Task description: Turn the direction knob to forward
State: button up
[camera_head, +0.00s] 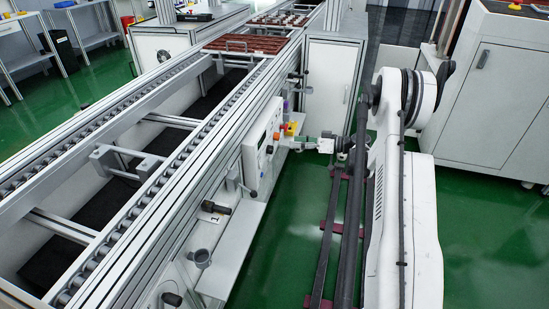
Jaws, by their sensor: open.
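The control panel (256,146) is a white box on the right side of the conveyor (190,140). Small dark knobs (269,149) show on its face, too small to tell which one is the direction knob or where it points. A red and yellow button (290,129) sits at the panel's far end. My gripper (304,140) is level with the panel, just to its right, pointing left at it. It is open, though its fingers are small here. I cannot tell whether it touches a knob.
Brown trays (250,43) sit on the far conveyor. A white cabinet (490,95) stands at right. Green floor (290,225) is open between conveyor and arm.

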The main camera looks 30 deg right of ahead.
jog(key=n+t+y+b, duration=0.1)
send_near(270, 150)
jog(key=w+d+f+b+x, duration=0.1)
jog(key=b+x, duration=0.3)
jog(key=x, duration=0.4)
jog(key=shift+w+a, duration=0.15)
jog(key=shift+w, duration=0.1)
jog(key=shift+f, duration=0.1)
jog(key=c, duration=1.1)
jog(key=shift+c, duration=0.2)
